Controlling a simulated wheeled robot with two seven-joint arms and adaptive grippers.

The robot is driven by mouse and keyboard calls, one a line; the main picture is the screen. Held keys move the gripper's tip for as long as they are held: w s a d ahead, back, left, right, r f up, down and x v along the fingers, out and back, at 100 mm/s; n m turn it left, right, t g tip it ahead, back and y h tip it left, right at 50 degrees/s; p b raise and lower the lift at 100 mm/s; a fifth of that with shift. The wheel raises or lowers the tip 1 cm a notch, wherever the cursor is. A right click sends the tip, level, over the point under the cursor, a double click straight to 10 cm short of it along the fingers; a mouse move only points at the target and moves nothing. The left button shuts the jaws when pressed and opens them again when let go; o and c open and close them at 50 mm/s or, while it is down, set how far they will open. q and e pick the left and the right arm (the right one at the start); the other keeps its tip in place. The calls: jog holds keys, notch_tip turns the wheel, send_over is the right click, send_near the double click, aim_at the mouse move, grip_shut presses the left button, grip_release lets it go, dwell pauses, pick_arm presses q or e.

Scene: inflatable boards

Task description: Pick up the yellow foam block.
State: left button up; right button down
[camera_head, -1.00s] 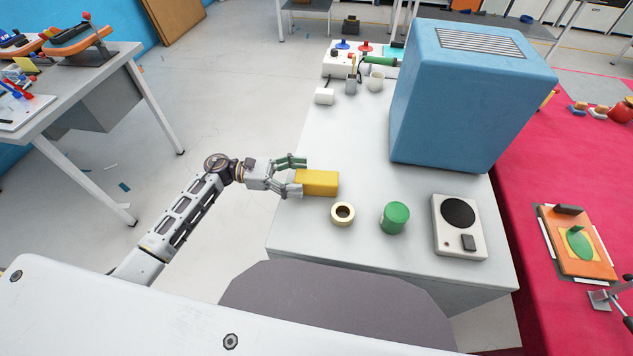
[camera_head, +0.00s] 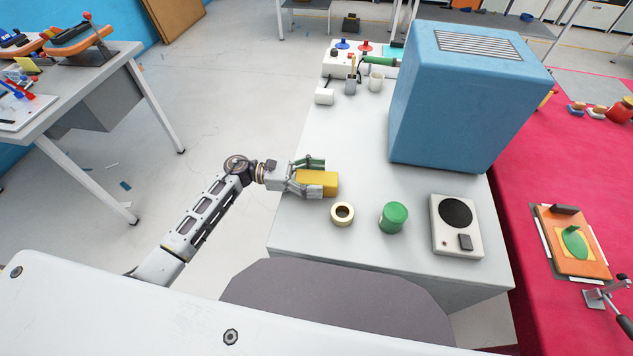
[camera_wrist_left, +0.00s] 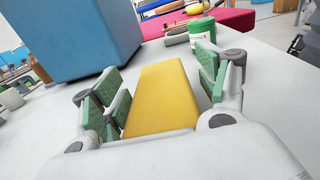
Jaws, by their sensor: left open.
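The yellow foam block (camera_head: 322,182) lies on the left part of the white table (camera_head: 350,130). My left gripper (camera_head: 313,177) reaches in from the left, with its fingers on either side of the block's near end. In the left wrist view the yellow foam block (camera_wrist_left: 160,98) lies lengthwise between the open green-padded fingers of my left gripper (camera_wrist_left: 160,90). A gap shows between the block and the left finger; the right finger is close to the block, and I cannot tell whether it touches. My right gripper is not in view.
A tape roll (camera_head: 342,214), a green canister (camera_head: 393,217) and a white device with a black disc (camera_head: 456,226) stand near the table's front. A large blue box (camera_head: 455,100) stands behind.

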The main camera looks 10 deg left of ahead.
aim_at(317, 177)
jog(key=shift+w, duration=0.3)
pick_arm(q)
jog(key=shift+c, duration=0.2)
jog(key=c, duration=0.7)
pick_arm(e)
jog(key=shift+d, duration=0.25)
pick_arm(q)
jog(key=shift+c, duration=0.2)
jog(key=shift+r, duration=0.1)
jog(key=shift+r, duration=0.8)
notch_tip(317, 177, up, 16)
jog(key=shift+b, duration=0.4)
jog(key=shift+r, duration=0.1)
jog(key=shift+c, duration=0.3)
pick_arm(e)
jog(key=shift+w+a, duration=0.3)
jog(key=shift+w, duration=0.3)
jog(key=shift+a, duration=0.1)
